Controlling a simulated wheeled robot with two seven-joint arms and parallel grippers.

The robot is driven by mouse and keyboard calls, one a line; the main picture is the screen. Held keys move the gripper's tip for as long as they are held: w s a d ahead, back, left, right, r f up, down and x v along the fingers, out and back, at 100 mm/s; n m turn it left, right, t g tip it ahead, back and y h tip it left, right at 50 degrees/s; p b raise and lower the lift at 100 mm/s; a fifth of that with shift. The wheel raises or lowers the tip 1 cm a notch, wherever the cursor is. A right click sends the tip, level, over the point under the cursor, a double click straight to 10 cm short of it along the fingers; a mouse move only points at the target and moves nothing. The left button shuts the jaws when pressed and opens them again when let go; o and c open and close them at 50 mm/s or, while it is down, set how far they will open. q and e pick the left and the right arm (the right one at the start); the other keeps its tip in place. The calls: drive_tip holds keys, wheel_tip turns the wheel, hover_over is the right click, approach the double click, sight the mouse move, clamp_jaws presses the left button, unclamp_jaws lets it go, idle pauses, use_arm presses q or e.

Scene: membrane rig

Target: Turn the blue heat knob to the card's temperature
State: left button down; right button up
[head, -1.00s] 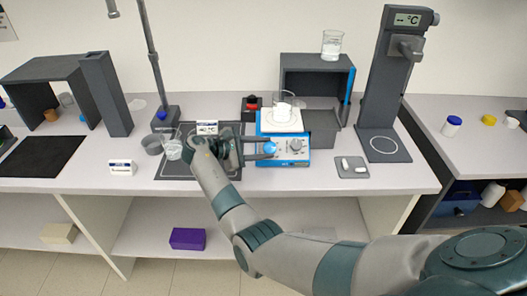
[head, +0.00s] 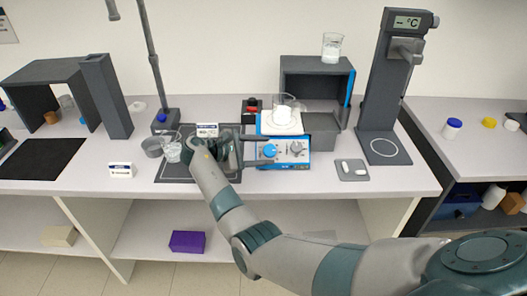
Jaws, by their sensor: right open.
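The blue heat knob (head: 270,151) is on the front left of the blue-and-white hotplate (head: 296,162). A grey knob (head: 296,148) sits to its right. My right gripper (head: 262,152) reaches in from the left at the knob, its fingers pointing right. It is open, with one finger above the blue knob and one below it in the picture; I cannot tell whether either touches. A small white card (head: 207,129) stands behind my right wrist, and another (head: 122,170) stands at the front left; their print is too small to read. My left gripper is not in view.
A beaker (head: 283,108) stands on the hotplate's white top. A red button box (head: 252,105) is behind it. Right of it are a small grey tray (head: 352,168) with white pieces and a tall stand (head: 385,90) with a °C display. A glass beaker (head: 172,152) stands left of my wrist.

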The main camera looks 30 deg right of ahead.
drive_tip(key=s+b+v, duration=0.1)
drive_tip(key=b+v, duration=0.4)
drive_tip(key=v, duration=1.2)
drive_tip(key=shift+w, duration=0.4)
drive_tip(key=shift+a, duration=0.2)
